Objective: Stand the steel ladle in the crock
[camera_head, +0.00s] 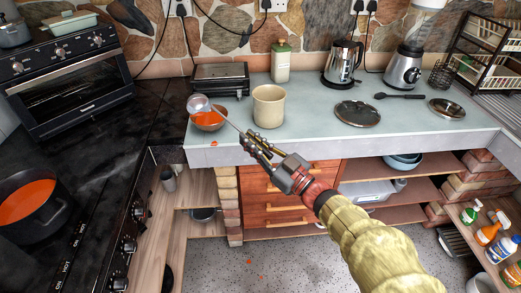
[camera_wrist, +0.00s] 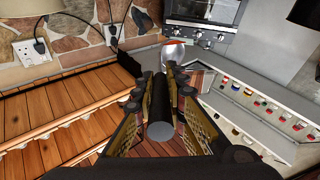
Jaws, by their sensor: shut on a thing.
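The steel ladle (camera_head: 199,103) is held by its handle in my gripper (camera_head: 251,143). Its head appears over the back left of a small bowl of orange soup (camera_head: 209,121); whether it touches the bowl I cannot tell. The handle slants down right to my gripper, in front of the counter edge. In the wrist view the dark handle (camera_wrist: 160,108) lies between my fingers (camera_wrist: 160,84), with the shiny ladle head (camera_wrist: 172,51) beyond. The cream crock (camera_head: 269,107) stands upright on the counter, right of the bowl and behind my gripper; its mouth looks clear.
A black grill (camera_head: 221,78) and green-lidded canister (camera_head: 281,63) stand behind the crock. A pot lid (camera_head: 357,114), kettle (camera_head: 342,63) and blender (camera_head: 404,68) are to the right. A pot of orange soup (camera_head: 30,207) is at left. Counter between crock and pot lid is free.

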